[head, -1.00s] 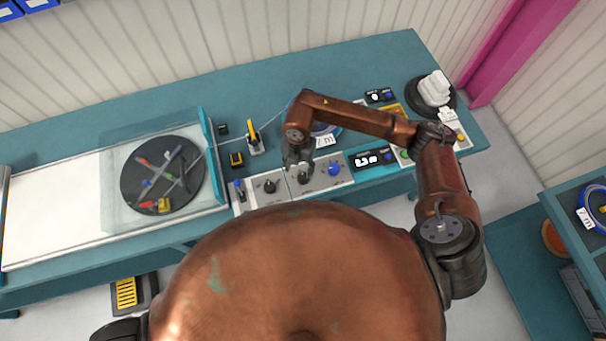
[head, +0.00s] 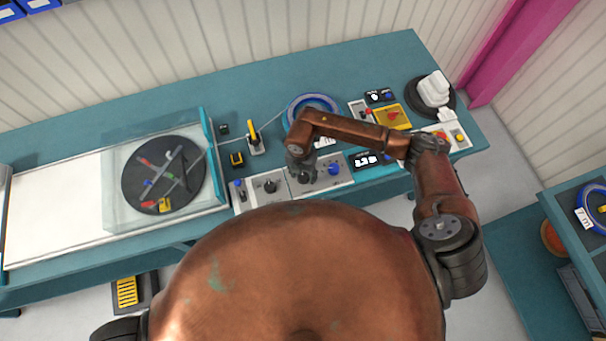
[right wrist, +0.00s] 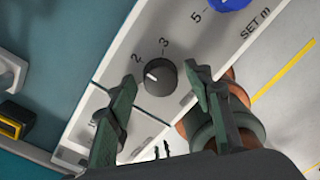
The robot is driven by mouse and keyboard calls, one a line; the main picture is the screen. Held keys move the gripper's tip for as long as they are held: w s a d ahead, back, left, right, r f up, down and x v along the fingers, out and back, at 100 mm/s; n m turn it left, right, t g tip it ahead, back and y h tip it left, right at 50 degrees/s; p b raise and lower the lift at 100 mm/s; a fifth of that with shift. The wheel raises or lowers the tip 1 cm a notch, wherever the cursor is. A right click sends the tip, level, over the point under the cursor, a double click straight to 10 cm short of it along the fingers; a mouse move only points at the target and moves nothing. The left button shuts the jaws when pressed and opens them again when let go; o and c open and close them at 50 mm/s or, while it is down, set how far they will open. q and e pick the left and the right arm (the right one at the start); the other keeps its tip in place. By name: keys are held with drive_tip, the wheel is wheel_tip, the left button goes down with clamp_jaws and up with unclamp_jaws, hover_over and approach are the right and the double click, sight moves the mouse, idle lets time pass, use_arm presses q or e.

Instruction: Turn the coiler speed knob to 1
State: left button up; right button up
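The coiler speed knob (right wrist: 160,77) is dark and round on a pale panel in the right wrist view. Marks 2 and 3 show around it, and its white pointer line faces left, a little below the 2. A mark 1 is not visible; a finger covers part of that side. My right gripper (right wrist: 161,84) is open, with one green finger on each side of the knob and a gap to it in the picture; contact cannot be told. In the head view my right gripper (head: 300,168) is over the panel and hides most of that knob. My left gripper is not in view.
A blue knob (head: 334,169) sits right of the gripper and another dark knob (head: 269,186) left. A display box (head: 368,161) stands to the right. Behind are a blue cable coil (head: 312,100) and a yellow-handled lever (head: 253,135). A black turntable (head: 142,192) is at left.

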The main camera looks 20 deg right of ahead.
drive_tip(key=c, duration=1.1)
drive_tip(key=shift+n, duration=0.3)
drive_tip(key=n+b, duration=0.3)
drive_tip(key=n, duration=0.2)
drive_tip(key=shift+f+b, duration=0.1)
drive_tip(key=shift+b, duration=0.2)
drive_tip(key=n+b, duration=0.2)
drive_tip(key=n, duration=0.2)
drive_tip(key=shift+b, duration=0.3)
drive_tip(key=shift+a+n+b, duration=0.1)
drive_tip(key=shift+n+b, duration=0.45)
drive_tip(key=shift+n, duration=0.55)
drive_tip(key=o, duration=1.2)
drive_tip(key=shift+c, duration=0.2)
